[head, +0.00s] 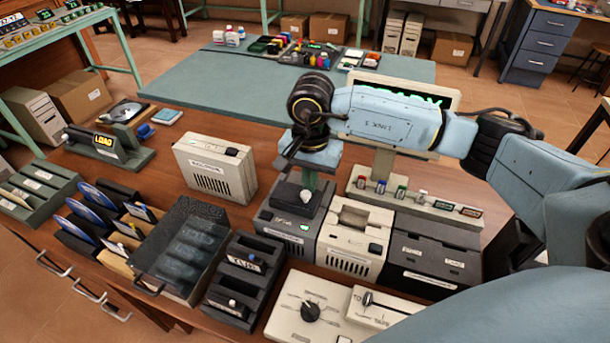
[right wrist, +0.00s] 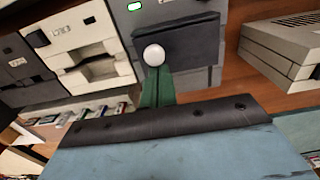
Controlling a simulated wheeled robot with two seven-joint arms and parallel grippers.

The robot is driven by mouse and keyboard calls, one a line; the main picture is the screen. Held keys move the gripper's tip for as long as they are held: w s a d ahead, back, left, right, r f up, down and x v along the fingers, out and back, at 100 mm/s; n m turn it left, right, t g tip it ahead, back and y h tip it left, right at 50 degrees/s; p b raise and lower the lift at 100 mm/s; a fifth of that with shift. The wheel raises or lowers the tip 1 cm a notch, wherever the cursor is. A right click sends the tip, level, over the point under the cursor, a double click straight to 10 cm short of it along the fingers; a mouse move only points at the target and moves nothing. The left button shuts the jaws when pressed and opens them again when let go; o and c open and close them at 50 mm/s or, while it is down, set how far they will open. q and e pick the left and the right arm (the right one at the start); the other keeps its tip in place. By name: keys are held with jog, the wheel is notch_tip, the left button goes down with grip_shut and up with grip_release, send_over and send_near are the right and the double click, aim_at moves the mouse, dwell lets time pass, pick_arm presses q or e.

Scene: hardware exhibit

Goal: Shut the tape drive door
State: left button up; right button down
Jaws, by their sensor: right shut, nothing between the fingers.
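A dark grey drive unit (head: 285,222) with a small lit green lamp stands in the row of units on the wooden bench; I take it for the tape drive. Its dark door panel (right wrist: 190,42) shows in the right wrist view, with a round white knob (right wrist: 154,55). I cannot tell how far the door is from shut. My right gripper (head: 306,183) is over this unit, its green fingers (right wrist: 156,72) shut and empty, pointing down at the knob. The fingertips are at or very near the knob; contact is unclear. My left gripper is not in view.
A cream unit (head: 354,232) stands close on the right, then a dark unit (head: 435,258). A cream box (head: 215,172) stands to the left. In front are a black rack (head: 243,265) and a cream switch panel (head: 290,318). Bare bench shows around the cream box.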

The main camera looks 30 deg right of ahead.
jog(key=shift+w+d+b, duration=0.2)
jog(key=shift+b, duration=0.15)
notch_tip(320, 180, up, 7)
jog(key=p, duration=0.3)
jog(key=shift+p, duration=0.35)
dwell(0.5)
